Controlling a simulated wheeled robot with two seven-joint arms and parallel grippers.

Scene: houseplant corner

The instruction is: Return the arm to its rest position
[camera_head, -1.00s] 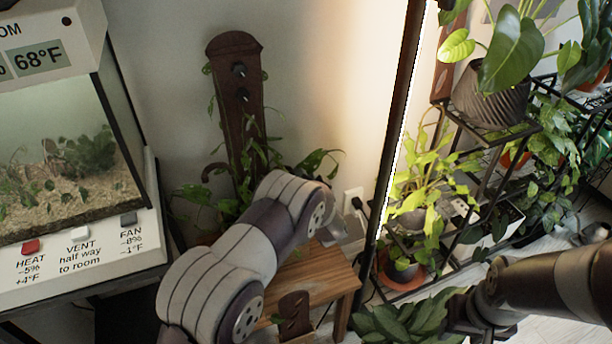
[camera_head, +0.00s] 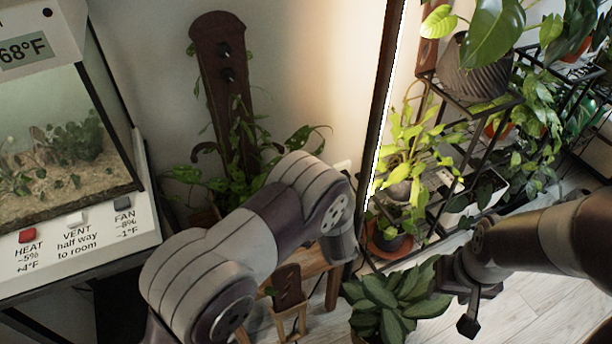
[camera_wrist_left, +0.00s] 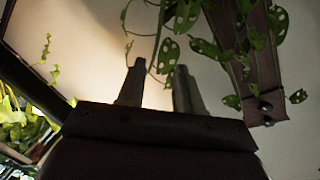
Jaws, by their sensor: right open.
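My left arm (camera_head: 245,240) comes in from the bottom left of the head view and bends in front of the wooden stand. Its gripper is hidden there. In the left wrist view the left gripper (camera_wrist_left: 158,85) has its two fingers apart with nothing between them. Pale wall and hanging leaves show behind the fingers. My right arm comes in from the right of the head view. Its gripper (camera_head: 474,312) is open and empty, pointing down just right of a broad-leaved plant (camera_head: 388,302).
A terrarium (camera_head: 60,140) with a HEAT, VENT and FAN button panel (camera_head: 75,240) stands at the left. A dark wooden plaque with a climbing plant (camera_head: 225,80) leans behind my left arm. A black plant rack (camera_head: 470,105) stands at the right. Pale floor (camera_head: 535,310) shows at the lower right.

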